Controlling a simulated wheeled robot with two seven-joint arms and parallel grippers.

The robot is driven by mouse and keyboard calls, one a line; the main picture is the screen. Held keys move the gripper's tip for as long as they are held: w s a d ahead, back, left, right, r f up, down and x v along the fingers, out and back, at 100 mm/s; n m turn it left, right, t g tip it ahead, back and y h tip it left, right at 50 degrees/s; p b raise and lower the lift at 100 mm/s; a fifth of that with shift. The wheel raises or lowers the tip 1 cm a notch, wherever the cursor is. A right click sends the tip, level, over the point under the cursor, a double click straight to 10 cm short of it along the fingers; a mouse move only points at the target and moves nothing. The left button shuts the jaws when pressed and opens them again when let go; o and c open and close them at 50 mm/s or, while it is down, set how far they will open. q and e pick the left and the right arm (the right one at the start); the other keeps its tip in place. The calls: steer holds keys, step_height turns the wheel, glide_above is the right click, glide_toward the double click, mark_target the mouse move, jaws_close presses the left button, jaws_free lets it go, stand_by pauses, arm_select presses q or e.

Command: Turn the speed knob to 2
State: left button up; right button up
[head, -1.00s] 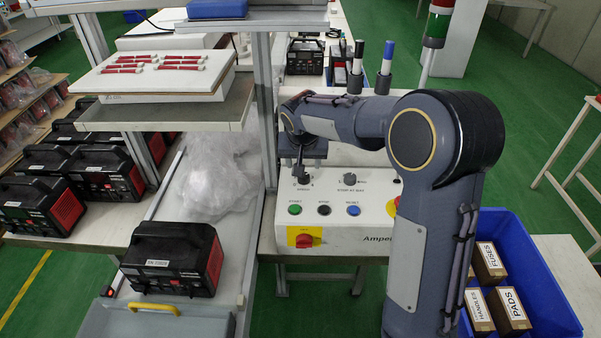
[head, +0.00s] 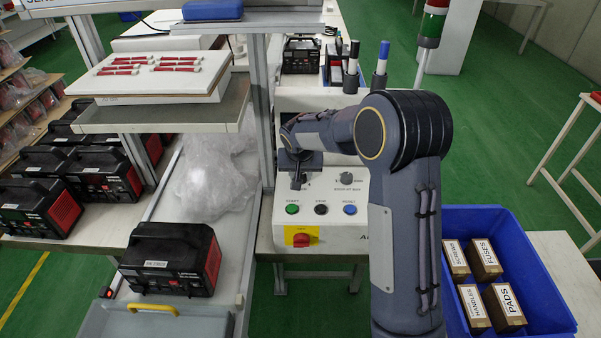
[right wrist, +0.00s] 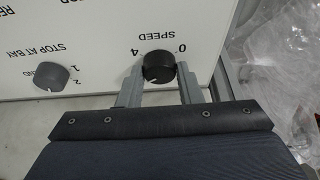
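The dark round speed knob (right wrist: 158,66) is on the white panel, under the upside-down word SPEED in the right wrist view. Marks 0 and 4 show beside it; its pointer is not clear. My right gripper (right wrist: 160,82) has one finger on each side of the knob, very close to it. Whether the fingers press on it cannot be told. In the head view my right gripper (head: 298,176) is at the upper left of the control box (head: 335,237) and covers the speed knob. My left gripper is not in view.
The stop at bay knob (head: 346,179) is right of my gripper. Green, black and blue buttons (head: 321,209) and a red switch (head: 301,240) lie below. A metal post (head: 263,110) stands close left. A blue bin (head: 535,275) with several boxes is at right.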

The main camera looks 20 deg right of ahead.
steer(key=c, duration=0.4)
steer(key=shift+n, duration=0.4)
steer(key=n, duration=0.1)
steer(key=n+y, duration=0.1)
steer(key=shift+d+n+b, duration=0.2)
steer(key=shift+n+b, duration=0.2)
steer(key=n+y, duration=0.2)
steer(key=n, duration=0.2)
steer(key=shift+d, duration=0.1)
steer(key=shift+n+y, duration=0.8)
steer(key=shift+n, duration=1.3)
steer(key=o, duration=1)
steer(key=shift+c, duration=0.2)
